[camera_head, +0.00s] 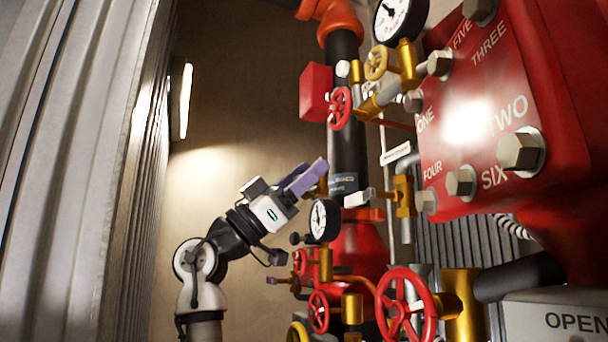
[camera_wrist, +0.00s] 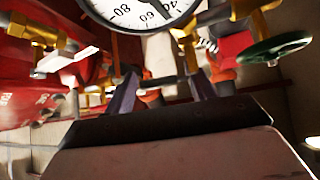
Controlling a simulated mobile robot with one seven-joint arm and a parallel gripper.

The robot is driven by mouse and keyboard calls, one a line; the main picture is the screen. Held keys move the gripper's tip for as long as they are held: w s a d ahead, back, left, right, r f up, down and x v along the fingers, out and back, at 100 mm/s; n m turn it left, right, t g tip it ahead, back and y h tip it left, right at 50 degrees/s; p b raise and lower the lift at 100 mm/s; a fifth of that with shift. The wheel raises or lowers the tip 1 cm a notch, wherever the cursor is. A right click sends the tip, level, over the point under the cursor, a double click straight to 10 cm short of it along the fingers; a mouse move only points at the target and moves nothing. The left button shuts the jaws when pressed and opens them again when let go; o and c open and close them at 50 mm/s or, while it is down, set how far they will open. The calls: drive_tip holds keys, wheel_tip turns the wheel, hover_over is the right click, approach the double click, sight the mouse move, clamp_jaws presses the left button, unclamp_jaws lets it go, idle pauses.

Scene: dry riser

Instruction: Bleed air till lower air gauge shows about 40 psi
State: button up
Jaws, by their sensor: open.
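My gripper (camera_head: 312,178) has purple fingers and is raised beside the dark vertical pipe, just above the lower round gauge (camera_head: 323,220). In the wrist view the two fingers (camera_wrist: 161,90) stand apart, with a small dark and orange fitting (camera_wrist: 150,97) showing between them; I cannot tell whether they touch it. A white dial gauge (camera_wrist: 145,12) with the marks 80, 60 and 40 is cut off by the top of the wrist view. I cannot read its pressure surely. A second gauge (camera_head: 398,20) sits high at the top of the head view.
Red handwheels (camera_head: 405,305) and brass valves (camera_head: 405,196) crowd the right and below the gripper. A big red bolted panel (camera_head: 480,110) fills the right. A green handwheel (camera_wrist: 275,48) shows in the wrist view. A corrugated metal wall (camera_head: 75,170) stands at left.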

drive_tip(key=w+b+v, duration=0.1)
drive_tip(key=b+v, duration=0.2)
drive_tip(key=v, duration=0.4)
drive_tip(key=shift+s+a+f, duration=0.15)
drive_tip(key=shift+s+f, duration=0.05)
drive_tip(key=shift+s, duration=0.35)
drive_tip(key=shift+w, duration=0.1)
